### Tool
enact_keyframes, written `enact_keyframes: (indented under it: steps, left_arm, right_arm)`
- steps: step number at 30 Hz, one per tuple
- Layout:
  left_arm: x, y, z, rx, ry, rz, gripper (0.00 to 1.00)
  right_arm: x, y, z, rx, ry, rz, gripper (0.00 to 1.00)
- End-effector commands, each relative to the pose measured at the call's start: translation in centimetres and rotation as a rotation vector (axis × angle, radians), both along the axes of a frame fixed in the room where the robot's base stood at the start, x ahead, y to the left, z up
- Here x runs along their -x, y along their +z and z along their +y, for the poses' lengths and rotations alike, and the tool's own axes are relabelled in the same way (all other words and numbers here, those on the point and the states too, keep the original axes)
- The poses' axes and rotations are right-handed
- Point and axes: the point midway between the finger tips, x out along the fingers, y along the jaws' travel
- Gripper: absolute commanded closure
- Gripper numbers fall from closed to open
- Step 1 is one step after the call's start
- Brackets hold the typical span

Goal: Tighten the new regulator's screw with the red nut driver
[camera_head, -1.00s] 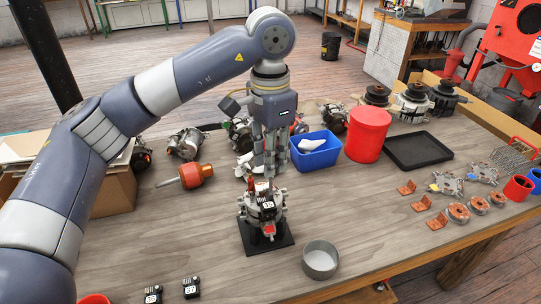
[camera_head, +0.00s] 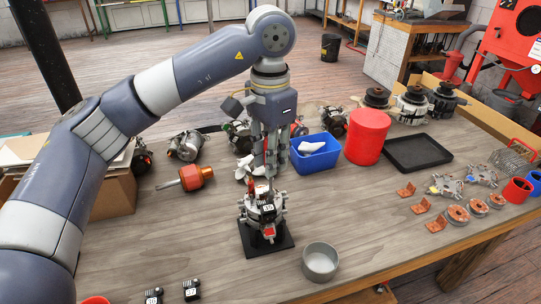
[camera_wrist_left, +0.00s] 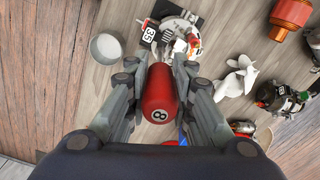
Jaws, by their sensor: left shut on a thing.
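My left gripper (camera_head: 268,168) points down above the alternator and is shut on the red nut driver (camera_wrist_left: 160,95), whose handle end marked 8 faces the wrist camera. In the head view the fingers mostly hide the driver. The alternator (camera_head: 250,217) stands on a black square base plate (camera_head: 262,246). The new regulator (camera_head: 266,209), black with a white label reading 35, sits on it and also shows in the left wrist view (camera_wrist_left: 149,34). The driver's tip is near the regulator's top; I cannot tell whether it touches the screw, which is hidden. My right gripper is out of view.
A round grey metal bowl (camera_head: 321,262) stands right of the base plate. Behind are a blue bin (camera_head: 315,158), a red canister (camera_head: 367,137) and a black tray (camera_head: 417,152). An orange-handled tool (camera_head: 197,177) lies left. Two black regulators (camera_head: 191,290) lie at the front left.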

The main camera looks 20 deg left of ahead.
Motion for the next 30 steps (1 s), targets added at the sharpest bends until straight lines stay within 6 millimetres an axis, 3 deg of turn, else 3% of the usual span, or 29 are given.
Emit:
enact_keyframes:
  steps: [30]
  left_arm:
    - [0.01, 0.0, -0.07, 0.0, 1.177, 0.0, 1.0]
  right_arm:
    - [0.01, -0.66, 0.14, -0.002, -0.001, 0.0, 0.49]
